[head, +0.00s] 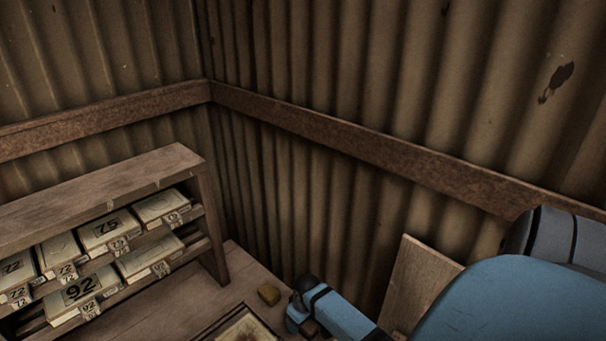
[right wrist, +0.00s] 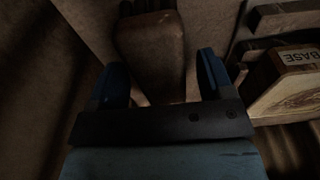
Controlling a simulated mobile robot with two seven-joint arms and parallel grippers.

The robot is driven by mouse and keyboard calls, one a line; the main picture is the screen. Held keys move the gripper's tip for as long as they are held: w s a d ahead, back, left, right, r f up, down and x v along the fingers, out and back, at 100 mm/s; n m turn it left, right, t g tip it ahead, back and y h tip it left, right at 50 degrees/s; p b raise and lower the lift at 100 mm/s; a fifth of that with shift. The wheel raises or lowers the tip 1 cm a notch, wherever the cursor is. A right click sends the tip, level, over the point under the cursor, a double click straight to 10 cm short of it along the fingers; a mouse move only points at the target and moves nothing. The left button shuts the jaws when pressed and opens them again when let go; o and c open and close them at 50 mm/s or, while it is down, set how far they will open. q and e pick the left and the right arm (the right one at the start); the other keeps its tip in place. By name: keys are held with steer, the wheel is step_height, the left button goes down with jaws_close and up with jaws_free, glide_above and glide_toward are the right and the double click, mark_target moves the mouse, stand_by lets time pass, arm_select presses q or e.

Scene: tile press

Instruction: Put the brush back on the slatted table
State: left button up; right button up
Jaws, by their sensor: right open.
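A small tan-brown block (head: 269,293) rests on the wooden table top (head: 238,262) in the head view, at the foot of the shelf rack. I cannot tell for sure whether it is the brush. My right gripper (head: 297,309) is just to its right. In the right wrist view a brown block (right wrist: 150,45) with dark, shadowed strands at its far end lies ahead of the open fingers of my right gripper (right wrist: 162,68), roughly between their lines. No grip on it shows. My left gripper is not in view.
A wooden rack (head: 110,190) with several numbered tiles (head: 106,230) stands at the left. Corrugated walls close off the back. A board (head: 420,275) leans at the right wall. A framed panel (head: 245,327) lies at the bottom edge. A box marked BASE (right wrist: 290,75) is at the wrist view's right.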

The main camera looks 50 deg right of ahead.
step_height(320, 180, up, 11)
steer(key=s+b, duration=0.1)
steer(key=s+a+f+t, duration=0.1)
steer(key=s+a+f, duration=0.1)
steer(key=a, duration=0.2)
steer(key=s+a+f+n+t, duration=0.1)
steer(key=s+a+f+t, duration=0.1)
steer(key=a, duration=0.3)
steer(key=s+a+f+n+t, duration=0.1)
steer(key=s+a+f+t, duration=0.1)
steer(key=a, duration=0.2)
steer(key=shift+a, duration=0.25)
steer(key=s+a+r+n+t+y, duration=0.1)
steer(key=s+a+r+t+y, duration=0.2)
steer(key=a, duration=0.9)
steer(key=s+t, duration=0.1)
steer(key=s, duration=0.2)
steer(key=shift+s+a+n+t, duration=0.2)
steer(key=shift+a+n+t, duration=0.1)
steer(key=shift+n, duration=0.1)
steer(key=shift+d, duration=0.1)
